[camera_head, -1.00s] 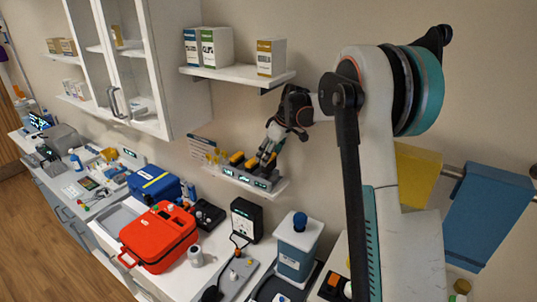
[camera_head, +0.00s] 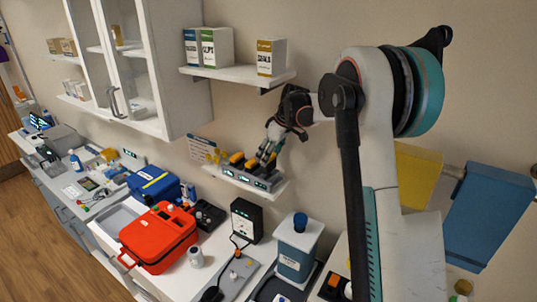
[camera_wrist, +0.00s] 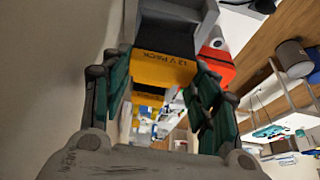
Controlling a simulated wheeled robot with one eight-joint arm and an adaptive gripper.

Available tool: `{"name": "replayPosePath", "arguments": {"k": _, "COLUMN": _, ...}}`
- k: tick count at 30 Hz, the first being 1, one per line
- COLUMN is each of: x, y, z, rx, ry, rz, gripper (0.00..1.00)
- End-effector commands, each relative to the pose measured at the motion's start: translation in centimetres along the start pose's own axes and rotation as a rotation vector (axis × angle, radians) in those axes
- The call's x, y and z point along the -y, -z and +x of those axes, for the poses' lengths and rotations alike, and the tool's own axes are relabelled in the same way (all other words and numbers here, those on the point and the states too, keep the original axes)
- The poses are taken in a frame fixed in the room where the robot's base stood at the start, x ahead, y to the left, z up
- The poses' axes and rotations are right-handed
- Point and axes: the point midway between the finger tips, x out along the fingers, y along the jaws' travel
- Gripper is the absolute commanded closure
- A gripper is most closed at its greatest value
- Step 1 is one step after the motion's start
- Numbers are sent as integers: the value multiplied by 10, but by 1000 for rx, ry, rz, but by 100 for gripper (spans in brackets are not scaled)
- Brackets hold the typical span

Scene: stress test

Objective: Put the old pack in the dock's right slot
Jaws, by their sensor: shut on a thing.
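The grey dock (camera_head: 236,176) stands on a small wall shelf, with yellow-topped packs (camera_head: 237,158) in its left part. My gripper (camera_head: 267,158) is over the dock's right part, pointing down. In the wrist view my gripper (camera_wrist: 158,84) is shut on a yellow and black pack (camera_wrist: 163,69) marked "12 V PACK". Grey dock-like walls (camera_wrist: 208,16) show close around the pack's dark end. The pack is at or in the right end of the dock; how deep it sits is hidden by my fingers. More yellow packs (camera_wrist: 148,101) show beyond it.
A shelf with boxes (camera_head: 217,48) hangs above the dock. Below on the counter are a red case (camera_head: 160,238), a black charger-like box (camera_head: 246,220) and a blue-grey container (camera_head: 295,257).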

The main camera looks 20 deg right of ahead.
Motion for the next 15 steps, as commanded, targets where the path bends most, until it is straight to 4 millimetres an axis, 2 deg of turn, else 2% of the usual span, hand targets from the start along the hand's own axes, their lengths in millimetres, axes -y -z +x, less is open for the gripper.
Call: {"name": "replayPosePath", "arguments": {"k": 15, "x": 0, "y": -4, "z": 10, "rx": 0, "ry": 0, "rz": 0, "gripper": 76}}
